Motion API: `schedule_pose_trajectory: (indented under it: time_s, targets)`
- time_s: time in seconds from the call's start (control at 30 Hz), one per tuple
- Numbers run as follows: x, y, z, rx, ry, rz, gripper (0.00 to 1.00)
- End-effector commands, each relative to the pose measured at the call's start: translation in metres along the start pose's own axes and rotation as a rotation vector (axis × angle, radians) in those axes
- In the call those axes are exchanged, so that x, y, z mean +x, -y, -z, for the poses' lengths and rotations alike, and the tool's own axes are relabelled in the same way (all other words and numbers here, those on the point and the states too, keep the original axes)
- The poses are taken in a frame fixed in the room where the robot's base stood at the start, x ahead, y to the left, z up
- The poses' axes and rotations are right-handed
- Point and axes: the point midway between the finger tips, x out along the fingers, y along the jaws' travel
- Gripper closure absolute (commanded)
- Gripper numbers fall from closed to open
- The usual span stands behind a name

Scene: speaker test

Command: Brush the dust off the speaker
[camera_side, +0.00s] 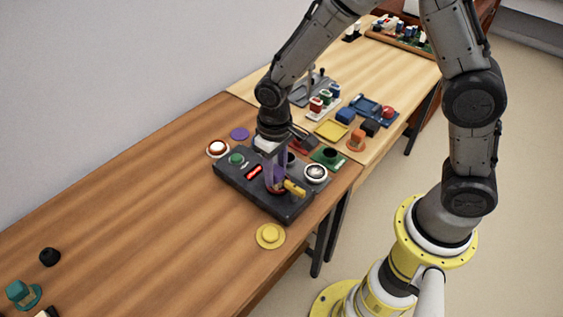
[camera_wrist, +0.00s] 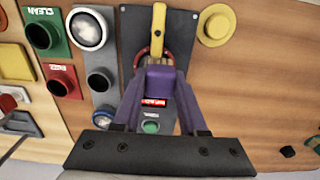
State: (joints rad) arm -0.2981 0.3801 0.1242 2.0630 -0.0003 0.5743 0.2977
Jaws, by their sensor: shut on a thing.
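In the wrist view the yellow tool (camera_wrist: 158,35) sticks out past the fingertips (camera_wrist: 158,77). A red ring (camera_wrist: 168,57) lies around or under it; contact is unclear. No dust can be made out, and the tool's bristles are not visible.
The panel bears a red display (camera_side: 254,172) and a green button (camera_side: 236,159). A yellow disc (camera_side: 270,236) lies near its front edge and a white-topped button (camera_side: 217,148) at its left. Coloured boxes (camera_side: 345,115) crowd the lighter table behind. The brown table's left middle is clear.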

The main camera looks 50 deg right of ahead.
Motion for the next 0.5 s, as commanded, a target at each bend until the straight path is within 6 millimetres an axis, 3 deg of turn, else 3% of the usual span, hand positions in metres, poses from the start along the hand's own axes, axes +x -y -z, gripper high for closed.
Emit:
schedule_pose_trajectory:
  time_s: [0.17,0.5]
  targets:
    - [0.001,0.014,-0.001,-0.002,0.002,0.0,1.0]
    - [0.001,-0.015,-0.001,0.003,0.003,-0.001,1.0]
